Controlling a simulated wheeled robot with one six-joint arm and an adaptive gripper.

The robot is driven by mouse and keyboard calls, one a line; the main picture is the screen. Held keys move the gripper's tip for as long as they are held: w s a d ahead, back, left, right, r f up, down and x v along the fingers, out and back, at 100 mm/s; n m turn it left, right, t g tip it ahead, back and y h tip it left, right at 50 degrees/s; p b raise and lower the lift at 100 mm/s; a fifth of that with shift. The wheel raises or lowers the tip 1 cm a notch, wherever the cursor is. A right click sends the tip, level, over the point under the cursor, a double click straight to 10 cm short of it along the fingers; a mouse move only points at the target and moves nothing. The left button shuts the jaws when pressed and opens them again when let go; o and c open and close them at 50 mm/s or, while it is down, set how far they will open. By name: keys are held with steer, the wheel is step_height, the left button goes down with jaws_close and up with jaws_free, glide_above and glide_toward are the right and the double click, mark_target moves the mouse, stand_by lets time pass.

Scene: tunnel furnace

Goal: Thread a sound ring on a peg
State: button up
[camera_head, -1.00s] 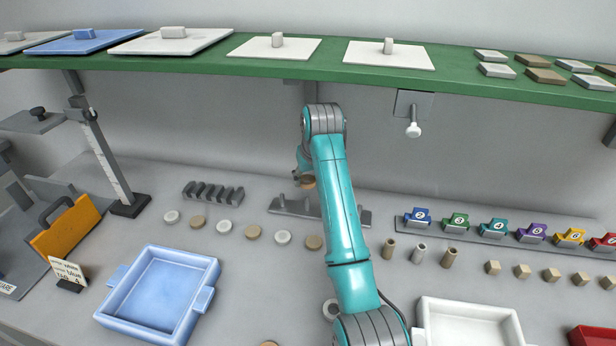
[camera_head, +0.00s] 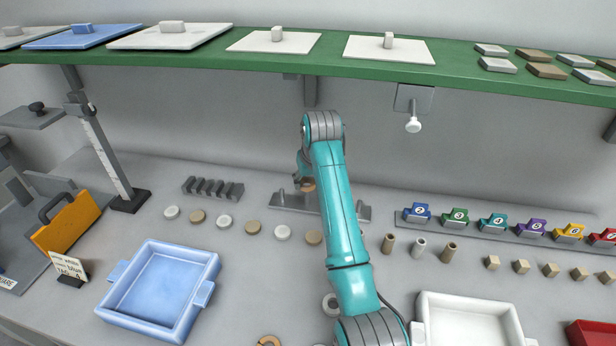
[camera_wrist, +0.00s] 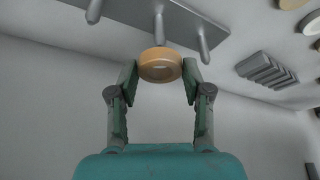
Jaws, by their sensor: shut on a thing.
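My gripper (camera_wrist: 160,78) is shut on a tan ring (camera_wrist: 160,66), held between its fingertips. In the head view the ring (camera_head: 308,186) is small and partly hidden by my arm. The grey peg rack (camera_head: 292,204) stands on the bench behind my arm. In the wrist view the rack (camera_wrist: 130,12) carries three pegs. The middle peg (camera_wrist: 158,28) lines up with the ring and its end meets the ring's edge in the picture. I cannot tell whether the peg is inside the ring. Another ring (camera_head: 268,341) lies at the bottom edge, partly cut off.
A blue tray (camera_head: 205,292) stands at left, a white tray (camera_head: 424,312) at right. Several white and tan discs (camera_head: 254,227) lie in a row left of the rack. Short tubes (camera_head: 419,248) stand to its right. A green shelf (camera_head: 300,70) hangs above.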

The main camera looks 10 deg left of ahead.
steer(key=shift+f, duration=2.4)
stand_by(0.8)
steer(key=o, duration=1.3)
steer(key=shift+c, duration=0.2)
steer(key=v, duration=1.2)
steer(key=shift+s, duration=0.15)
